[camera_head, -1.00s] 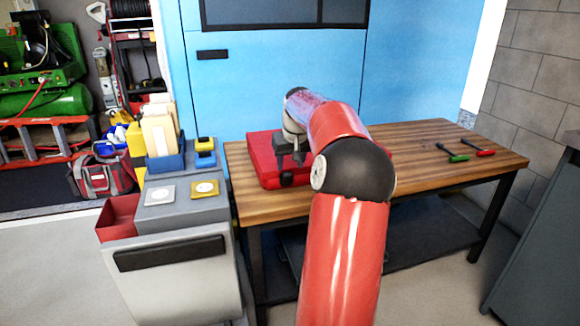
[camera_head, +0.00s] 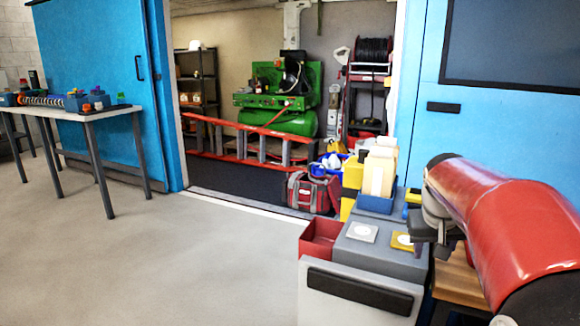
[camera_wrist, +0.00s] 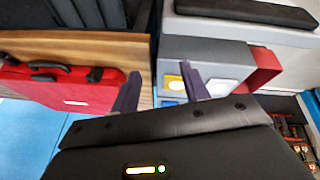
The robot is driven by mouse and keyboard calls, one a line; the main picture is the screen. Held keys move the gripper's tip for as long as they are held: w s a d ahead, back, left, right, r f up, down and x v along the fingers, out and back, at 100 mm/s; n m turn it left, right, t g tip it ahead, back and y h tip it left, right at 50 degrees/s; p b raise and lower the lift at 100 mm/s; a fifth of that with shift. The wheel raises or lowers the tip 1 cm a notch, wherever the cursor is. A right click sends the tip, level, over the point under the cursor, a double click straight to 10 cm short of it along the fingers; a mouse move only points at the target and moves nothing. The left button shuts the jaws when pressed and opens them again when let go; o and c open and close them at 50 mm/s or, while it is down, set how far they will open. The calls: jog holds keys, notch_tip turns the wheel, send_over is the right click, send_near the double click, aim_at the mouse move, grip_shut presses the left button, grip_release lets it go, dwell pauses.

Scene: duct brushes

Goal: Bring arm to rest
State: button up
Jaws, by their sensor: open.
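My gripper (camera_wrist: 162,90) is in the wrist view with its two dark fingers apart and nothing between them. In the head view my gripper (camera_head: 432,236) shows at the right, at the end of my red arm, by the right side of the grey cart (camera_head: 385,258); its fingertips are partly unclear there. In the wrist view the gripper is above the gap between the wooden workbench (camera_wrist: 100,48) and the cart. A red case (camera_wrist: 78,92) lies on the bench at the left of that view, apart from the fingers.
A table with small parts (camera_head: 85,112) stands at far left. The floor (camera_head: 210,255) between is clear. An open blue doorway shows a green compressor (camera_head: 285,105).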

jog(key=s+a+f+n+t+y, duration=0.1)
jog(key=s+a+f+n, duration=0.1)
jog(key=s+a, duration=1.2)
jog(key=shift+s+a+t, duration=0.15)
jog(key=shift+a+t, duration=0.15)
jog(key=shift+a, duration=0.25)
jog(key=shift+n+y, duration=0.4)
jog(key=shift+y, duration=0.5)
jog(key=s+a+f, duration=0.1)
jog(key=s, duration=0.1)
jog(key=s+a+f, duration=0.1)
jog(key=s, duration=0.1)
jog(key=s+a+f, duration=0.1)
jog(key=s+f, duration=0.1)
jog(key=shift+s+a, duration=0.15)
jog(key=shift+s, duration=0.1)
jog(key=shift+c, duration=0.3)
